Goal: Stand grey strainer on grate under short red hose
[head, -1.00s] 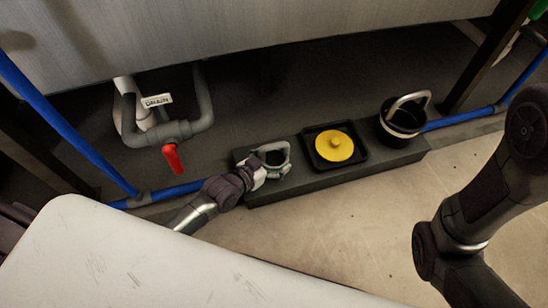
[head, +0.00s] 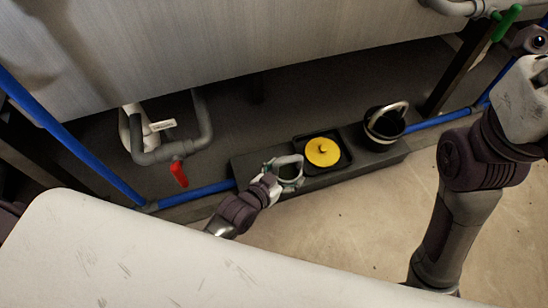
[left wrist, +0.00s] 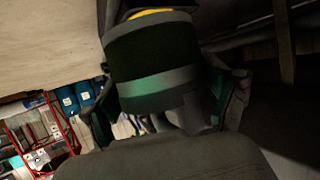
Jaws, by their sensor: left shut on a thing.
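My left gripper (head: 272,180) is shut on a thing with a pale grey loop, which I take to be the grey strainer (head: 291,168). It is at the front of the dark block, left of the yellow disc. In the left wrist view the held strainer (left wrist: 155,60) is a dark round body with a grey band, between the two fingers (left wrist: 168,118). Its lower part is hidden in the head view. I see no grate and no red hose.
The dark block (head: 340,178) carries a yellow disc (head: 322,152) in a black square tray and a black basket with a grey handle (head: 384,125). A red valve lever (head: 179,174) hangs from grey pipes. A white surface (head: 130,250) fills the near left. Bare floor lies right of the block.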

